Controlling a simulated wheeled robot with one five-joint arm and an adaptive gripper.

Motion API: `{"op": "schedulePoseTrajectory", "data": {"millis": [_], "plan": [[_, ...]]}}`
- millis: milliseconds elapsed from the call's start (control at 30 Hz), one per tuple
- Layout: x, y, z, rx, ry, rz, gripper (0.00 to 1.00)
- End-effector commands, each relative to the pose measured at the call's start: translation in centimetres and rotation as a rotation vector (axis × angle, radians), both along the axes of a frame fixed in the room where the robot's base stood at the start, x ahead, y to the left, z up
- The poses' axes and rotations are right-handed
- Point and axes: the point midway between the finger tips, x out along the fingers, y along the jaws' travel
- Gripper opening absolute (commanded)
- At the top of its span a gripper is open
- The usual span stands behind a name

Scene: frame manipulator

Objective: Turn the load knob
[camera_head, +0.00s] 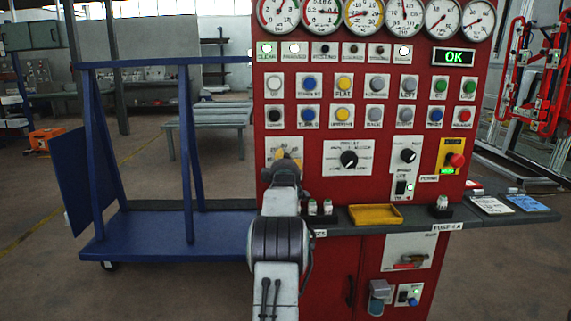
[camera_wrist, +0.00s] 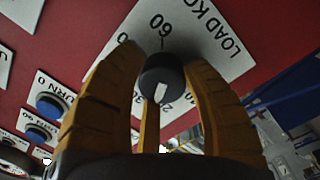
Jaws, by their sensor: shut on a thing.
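The load knob (camera_wrist: 158,72) is black and round with a white mark on its face. It sits on a white plate (camera_wrist: 205,30) whose lettering begins "LOAD K", with a 60 beside the knob. My gripper (camera_wrist: 163,62) has yellow-brown ribbed fingers around the knob, shut on it. In the head view my gripper (camera_head: 284,155) is at the left of the red panel (camera_head: 310,185), and my arm hides the knob there. Most of the plate's other numbers are covered by the fingers.
Blue push buttons (camera_wrist: 50,106) lie to the left in the wrist view. A black selector knob (camera_head: 349,159) and a red emergency button (camera_head: 455,160) are farther right on the panel. A shelf with a yellow tray (camera_head: 376,215) juts out below. A blue cart (camera_head: 150,235) stands left.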

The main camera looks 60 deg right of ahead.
Motion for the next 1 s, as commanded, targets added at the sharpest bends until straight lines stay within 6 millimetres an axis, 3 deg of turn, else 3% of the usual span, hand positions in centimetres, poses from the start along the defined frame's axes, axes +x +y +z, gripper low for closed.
{"op": "schedulePoseTrajectory", "data": {"millis": [133, 1000], "plan": [[-0.13, -0.10, -0.41, 0.007, 0.004, -0.002, 0.10], [-0.27, -0.22, -0.91, 0.034, -0.025, -0.005, 0.09]]}}
